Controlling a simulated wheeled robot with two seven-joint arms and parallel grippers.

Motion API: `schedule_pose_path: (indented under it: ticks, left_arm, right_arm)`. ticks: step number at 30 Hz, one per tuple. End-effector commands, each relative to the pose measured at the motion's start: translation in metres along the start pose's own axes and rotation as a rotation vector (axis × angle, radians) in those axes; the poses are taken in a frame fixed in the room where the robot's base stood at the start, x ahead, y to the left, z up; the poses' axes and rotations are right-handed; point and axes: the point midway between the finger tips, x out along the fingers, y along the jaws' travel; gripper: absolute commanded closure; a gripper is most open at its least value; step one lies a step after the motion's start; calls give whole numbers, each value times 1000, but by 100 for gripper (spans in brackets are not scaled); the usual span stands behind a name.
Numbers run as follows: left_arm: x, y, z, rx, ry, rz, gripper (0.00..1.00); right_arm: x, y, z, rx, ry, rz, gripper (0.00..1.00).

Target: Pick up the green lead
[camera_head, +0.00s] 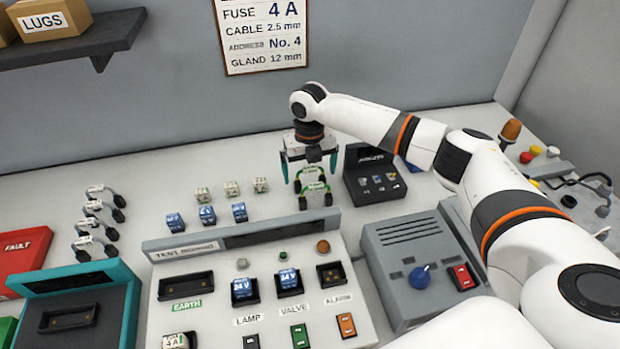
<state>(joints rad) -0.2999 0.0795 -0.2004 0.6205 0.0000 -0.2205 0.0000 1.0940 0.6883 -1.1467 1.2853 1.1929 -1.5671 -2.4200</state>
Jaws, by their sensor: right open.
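The green lead (313,187) stands on the bench behind the test board, an arched green cable with a white label and two dark plug ends. My right gripper (309,179) is directly above and around the top of the lead, pointing down, with its jaws apart and teal fingertips on either side. I cannot tell whether the fingers touch the lead. My left gripper is not in view.
The test board (187,239) with sockets and switches fills the front middle. A dark holder (372,182) stands close right of the lead. Relays (207,214) and fuses (232,189) lie left. Several grey leads (95,240) stand further left. A grey box (410,255) is right.

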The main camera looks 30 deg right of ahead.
Motion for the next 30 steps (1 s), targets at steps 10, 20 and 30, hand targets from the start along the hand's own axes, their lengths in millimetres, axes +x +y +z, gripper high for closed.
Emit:
schedule_pose_path:
  ticks: [10,20,30]
  left_arm:
    - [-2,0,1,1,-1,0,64]
    - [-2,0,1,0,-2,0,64]
    - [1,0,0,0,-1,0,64]
  right_arm:
    - [13,0,0,-2,0,0,0]
    - [12,0,0,-1,0,0,50]
    - [2,0,0,-1,3,-1,50]
